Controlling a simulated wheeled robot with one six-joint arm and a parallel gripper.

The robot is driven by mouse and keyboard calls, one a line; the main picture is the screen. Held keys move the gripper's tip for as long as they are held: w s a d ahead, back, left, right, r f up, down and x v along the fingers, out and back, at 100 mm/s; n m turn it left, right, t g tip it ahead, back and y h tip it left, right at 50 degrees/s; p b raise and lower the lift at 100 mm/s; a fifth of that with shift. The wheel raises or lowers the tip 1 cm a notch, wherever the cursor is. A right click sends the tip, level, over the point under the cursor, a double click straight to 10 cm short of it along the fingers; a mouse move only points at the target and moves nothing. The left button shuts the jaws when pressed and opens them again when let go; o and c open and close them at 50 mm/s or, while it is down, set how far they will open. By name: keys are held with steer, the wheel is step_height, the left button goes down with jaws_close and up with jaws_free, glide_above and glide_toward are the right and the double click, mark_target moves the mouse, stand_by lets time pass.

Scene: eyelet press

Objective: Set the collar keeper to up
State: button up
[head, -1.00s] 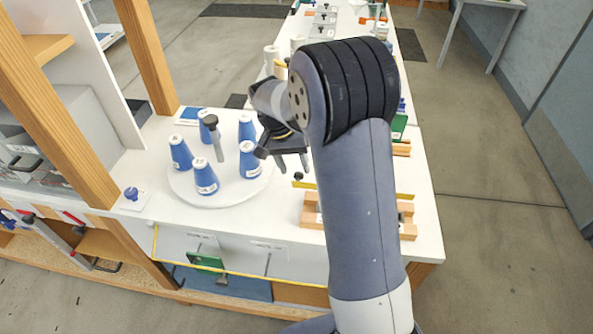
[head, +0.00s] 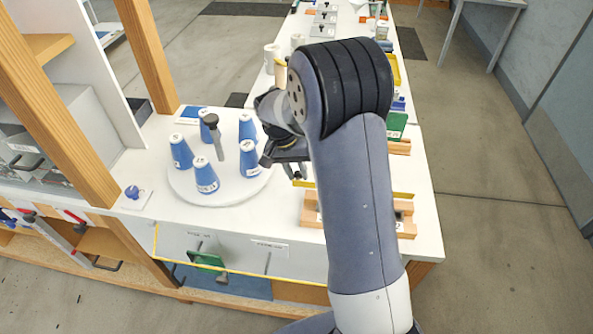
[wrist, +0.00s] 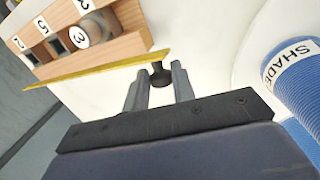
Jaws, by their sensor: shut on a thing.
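A small dark knob (wrist: 160,77) sits between the two fingertips of my gripper (wrist: 159,84) in the wrist view. The gripper is shut on it, just above the white table top beside a yellow strip (wrist: 95,70). No label on the knob is readable, so I cannot confirm from the picture that it is the collar keeper. In the head view my gripper (head: 297,172) is low over the table, right of the round white turntable (head: 215,199). My arm hides part of it, and the knob cannot be made out there.
Blue cones (head: 206,182) stand on the turntable, close left of my gripper; one shows large in the wrist view (wrist: 292,75). A wooden block with numbered slots (wrist: 90,40) lies just beyond the yellow strip. A front panel (head: 235,250) with thin levers hangs below the table edge.

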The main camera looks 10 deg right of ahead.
steer(key=shift+c, duration=0.9)
steer(key=shift+w+d+r+g+p, duration=0.15)
steer(key=shift+g+p, duration=0.35)
steer(key=shift+p, duration=0.5)
steer(key=shift+w+f+g+y+p, duration=0.4)
steer(key=shift+g+y+p, duration=0.2)
steer(key=shift+g+p, duration=0.4)
steer(key=o, duration=1)
steer(key=shift+s+f, duration=0.1)
steer(key=b+v, duration=0.1)
steer(key=v, duration=1)
steer(key=shift+d+b, duration=0.1)
steer(key=shift+b, duration=0.2)
steer(key=shift+f, duration=0.1)
